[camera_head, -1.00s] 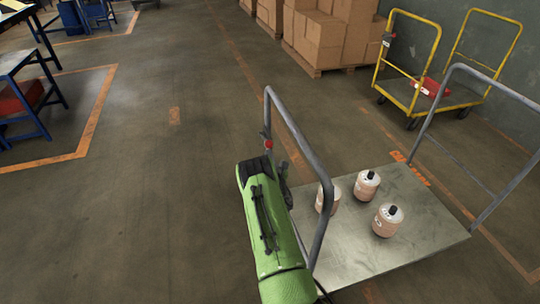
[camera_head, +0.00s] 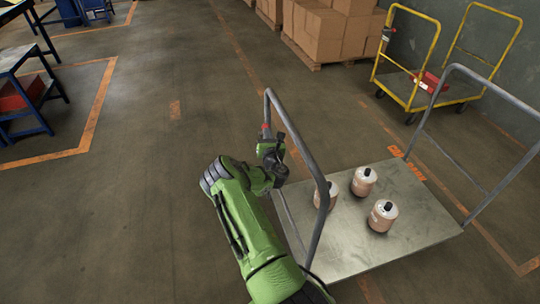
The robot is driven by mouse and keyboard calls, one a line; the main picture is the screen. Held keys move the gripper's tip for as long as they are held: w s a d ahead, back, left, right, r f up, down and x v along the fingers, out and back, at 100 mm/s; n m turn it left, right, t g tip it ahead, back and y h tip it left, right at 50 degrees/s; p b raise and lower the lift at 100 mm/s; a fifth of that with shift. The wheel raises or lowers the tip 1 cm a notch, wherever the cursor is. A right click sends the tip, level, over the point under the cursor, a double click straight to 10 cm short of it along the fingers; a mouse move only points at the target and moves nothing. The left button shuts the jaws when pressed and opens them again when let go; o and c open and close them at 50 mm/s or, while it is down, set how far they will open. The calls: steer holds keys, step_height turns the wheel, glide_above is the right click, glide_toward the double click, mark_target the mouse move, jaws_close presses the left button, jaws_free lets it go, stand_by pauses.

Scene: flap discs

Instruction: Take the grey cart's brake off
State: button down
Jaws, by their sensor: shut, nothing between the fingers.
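The grey cart (camera_head: 405,235) stands at the right, a flat metal deck between two grey tube handles. On its near left handle (camera_head: 303,150), a small red part (camera_head: 266,127) shows on the far upright; it looks like the brake control, but its position is too small to tell. My green arm reaches up from the bottom. My gripper (camera_head: 272,146) is beside that upright, close to the red part and partly overlapping it in the picture. It is shut and holds nothing. Whether it touches the red part cannot be told.
Several pale canisters (camera_head: 382,215) stand on the cart's deck. A yellow cart (camera_head: 420,82) with a red object on it stands against the wall at the back right. Cartons (camera_head: 330,32) are stacked on pallets behind. A blue table (camera_head: 25,95) is at left; the floor between is clear.

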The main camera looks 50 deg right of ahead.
mark_target(266, 124)
steer(key=r+p, duration=0.1)
steer(key=p, duration=0.1)
steer(key=w+r+g+p, duration=0.1)
steer(key=p, duration=0.2)
steer(key=d+r+p, duration=0.1)
steer(key=p, duration=0.2)
steer(key=shift+w+r+y, duration=0.1)
steer(key=shift+w+y, duration=0.1)
steer(key=shift+y, duration=0.2)
steer(key=p, duration=0.1)
steer(key=w+g+p, duration=0.1)
steer(key=p, duration=0.1)
steer(key=shift+w+d+g+y, duration=0.3)
steer(key=shift+y, duration=0.1)
steer(key=shift+w+d+r+b, duration=0.25)
steer(key=shift+w+d+r, duration=0.1)
steer(key=shift+w, duration=0.25)
steer(key=shift+w+d+r+b, duration=0.2)
steer(key=shift+w+d+r, duration=0.15)
steer(key=shift+w, duration=0.25)
steer(key=shift+w+d+r+b, duration=0.25)
steer(key=shift+w+d, duration=0.1)
steer(key=shift+w, duration=0.25)
steer(key=shift+a, duration=0.1)
